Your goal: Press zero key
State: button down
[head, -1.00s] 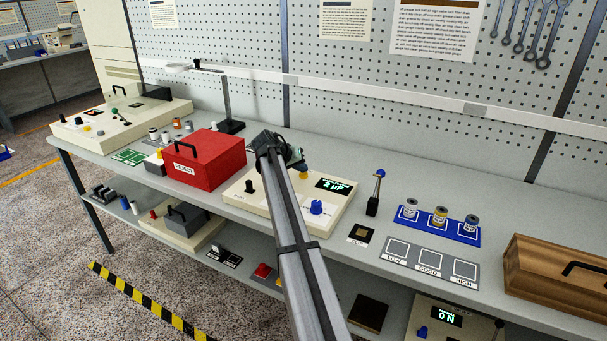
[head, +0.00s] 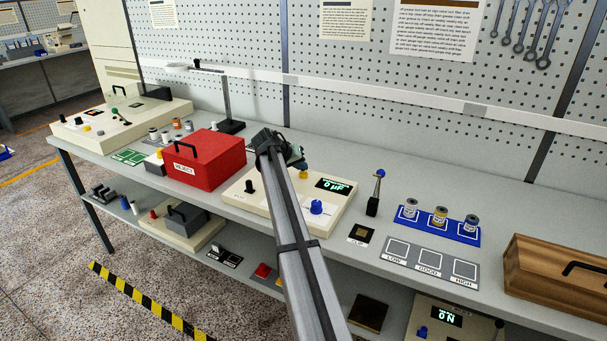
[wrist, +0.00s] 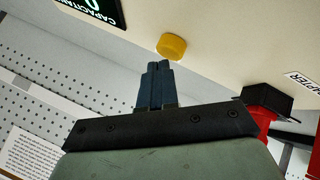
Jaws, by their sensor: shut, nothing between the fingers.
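The cream capacitance meter (head: 262,207) stands on the bench, with a lit display (head: 336,186) reading 0 µF. A round yellow key (head: 303,173) sits on its panel near the display; I take it for the zero key, though no label on it is readable. In the wrist view the yellow key (wrist: 172,46) lies just beyond my fingertips. My gripper (wrist: 158,67) is shut and empty, its tips very close to the key; I cannot tell whether they touch. In the head view my arm hides part of the meter.
A red reject box (head: 206,160) stands left of the meter. A blue knob (head: 316,207) and a black lever (head: 249,186) are on the panel. A blue tray (head: 424,228) with cylinders and a wooden box (head: 550,275) stand to the right.

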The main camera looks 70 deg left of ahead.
aim_at(301, 174)
jog(key=shift+r, duration=0.4)
jog(key=shift+r, duration=0.1)
jog(key=shift+r, duration=2.45)
jog(key=shift+s, duration=0.1)
